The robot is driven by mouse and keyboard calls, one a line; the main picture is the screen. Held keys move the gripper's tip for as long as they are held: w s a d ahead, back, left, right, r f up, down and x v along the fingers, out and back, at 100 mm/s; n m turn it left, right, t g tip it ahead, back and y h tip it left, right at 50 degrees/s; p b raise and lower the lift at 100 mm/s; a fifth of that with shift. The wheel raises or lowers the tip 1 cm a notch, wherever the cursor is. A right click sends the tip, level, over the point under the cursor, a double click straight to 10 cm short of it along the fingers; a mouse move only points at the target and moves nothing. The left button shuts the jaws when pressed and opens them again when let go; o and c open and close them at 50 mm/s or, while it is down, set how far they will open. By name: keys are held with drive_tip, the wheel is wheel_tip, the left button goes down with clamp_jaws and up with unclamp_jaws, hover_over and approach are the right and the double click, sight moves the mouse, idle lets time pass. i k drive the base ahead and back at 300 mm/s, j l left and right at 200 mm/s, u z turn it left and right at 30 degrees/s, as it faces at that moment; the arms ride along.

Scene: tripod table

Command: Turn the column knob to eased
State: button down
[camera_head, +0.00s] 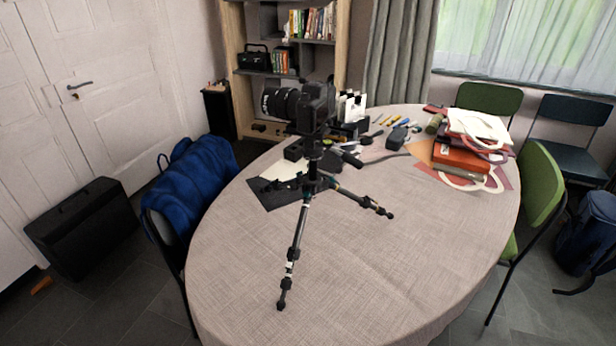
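A black tripod (298,239) stands with its legs spread on an oval table (370,255) covered in beige cloth. A black camera (312,107) with a large lens pointing left sits on top of the tripod. The tripod's short dark column (313,165) shows below the camera. The column knob is too small to make out against the dark parts there, and I cannot tell its setting. My gripper is not in view.
Bags and papers (468,150) lie at the table's back right. Small tools (395,122) and dark cases lie behind the tripod. Green (541,185) and dark chairs stand on the right, a blue bag (193,185) on the left. The table's front is clear.

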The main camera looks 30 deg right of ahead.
sight(294, 186)
drive_tip(key=i+j, duration=1.45)
drive_tip(key=i+l+z, duration=0.05)
drive_tip(key=i+l, duration=0.05)
